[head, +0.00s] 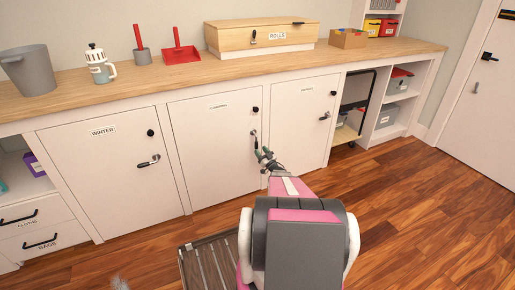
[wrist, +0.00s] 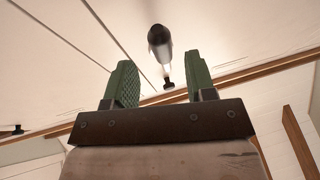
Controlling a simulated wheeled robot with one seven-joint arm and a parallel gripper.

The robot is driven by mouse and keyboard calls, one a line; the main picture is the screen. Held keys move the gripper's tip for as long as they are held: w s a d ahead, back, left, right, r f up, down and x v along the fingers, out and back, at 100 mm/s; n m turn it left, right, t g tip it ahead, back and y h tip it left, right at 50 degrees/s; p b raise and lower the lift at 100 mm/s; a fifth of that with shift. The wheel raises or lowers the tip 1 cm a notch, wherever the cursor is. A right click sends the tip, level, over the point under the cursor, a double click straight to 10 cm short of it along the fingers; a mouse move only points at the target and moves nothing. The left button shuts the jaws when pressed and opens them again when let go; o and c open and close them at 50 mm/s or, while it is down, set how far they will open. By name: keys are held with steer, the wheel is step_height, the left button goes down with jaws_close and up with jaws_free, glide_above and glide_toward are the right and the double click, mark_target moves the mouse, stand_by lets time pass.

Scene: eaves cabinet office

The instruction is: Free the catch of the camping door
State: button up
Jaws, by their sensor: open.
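The camping door (head: 215,150) is the white middle door of the low cabinet, with a small label near its top that is hard to read. It looks shut. A dark round knob (head: 255,109) sits near its upper right edge, with a lever handle (head: 254,136) below it. My gripper (head: 266,155) is at the lever, partly covering the door's right edge. In the wrist view my gripper (wrist: 160,88) has its green fingers spread apart. The dark lever handle (wrist: 160,45) shows in the gap between them, and I see no finger closed on it. Whether they touch is unclear.
The winter door (head: 105,165) is on the left and another white door (head: 302,120) on the right, both with knobs and levers. A slatted grey item (head: 210,264) lies on the floor beside my arm. The wooden floor (head: 400,215) to the right is clear.

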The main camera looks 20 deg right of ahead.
steer(key=v, duration=0.5)
steer(key=shift+s+d+f, duration=0.1)
steer(key=shift+s+f, duration=0.05)
steer(key=shift+s, duration=0.2)
steer(key=w+a+r+m+g+h, duration=0.1)
steer(key=a+r+m+g+h, duration=0.4)
steer(key=a+r+g+h, duration=0.4)
steer(key=s+a+r+n+g+y, duration=0.1)
steer(key=s+a+g, duration=0.5)
steer(key=s+a, duration=0.6)
steer(key=s+a+r+n+g+y, duration=0.1)
steer(key=s+a+r+g+y, duration=0.2)
steer(key=s+a, duration=0.9)
step_height(320, 180, up, 3)
steer(key=s+g, duration=0.1)
steer(key=g, duration=0.2)
steer(key=shift+s+r+g, duration=0.2)
steer(key=shift+s+g, duration=0.15)
steer(key=shift+g, duration=0.05)
